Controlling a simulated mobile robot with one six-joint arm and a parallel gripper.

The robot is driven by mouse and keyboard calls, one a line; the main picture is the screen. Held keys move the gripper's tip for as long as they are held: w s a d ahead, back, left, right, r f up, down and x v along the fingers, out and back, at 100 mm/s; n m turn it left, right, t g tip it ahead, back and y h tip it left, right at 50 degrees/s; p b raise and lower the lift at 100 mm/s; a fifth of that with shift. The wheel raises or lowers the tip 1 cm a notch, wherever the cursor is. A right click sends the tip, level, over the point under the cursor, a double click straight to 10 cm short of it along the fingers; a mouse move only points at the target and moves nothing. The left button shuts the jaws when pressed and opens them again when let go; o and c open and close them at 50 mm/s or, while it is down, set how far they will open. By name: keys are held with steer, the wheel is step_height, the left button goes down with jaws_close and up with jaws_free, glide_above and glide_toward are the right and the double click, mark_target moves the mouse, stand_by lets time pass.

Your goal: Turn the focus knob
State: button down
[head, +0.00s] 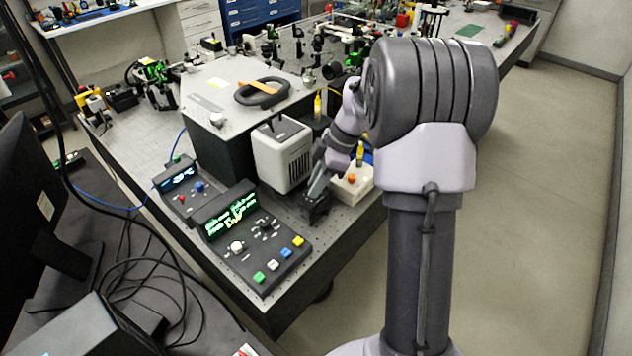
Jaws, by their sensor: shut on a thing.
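My gripper (317,193) reaches down from the right to a small dark unit (317,213) on the perforated bench top, near the bench's front edge. Its fingers are shut on a small part there, apparently the focus knob. The knob itself is hidden by the fingers and too small to make out. How far it is turned cannot be told.
A white instrument box (284,155) stands just left of my gripper. A cream block with an orange knob (352,180) is close on the right. Control panels with a green display (230,210) and coloured buttons lie front left. Floor is clear at right.

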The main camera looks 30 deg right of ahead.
steer(key=c, duration=1.3)
jaws_free()
steer(key=p+v, duration=0.6)
steer(key=v, duration=1.1)
steer(key=shift+d+r, duration=0.15)
steer(key=shift+s, duration=0.15)
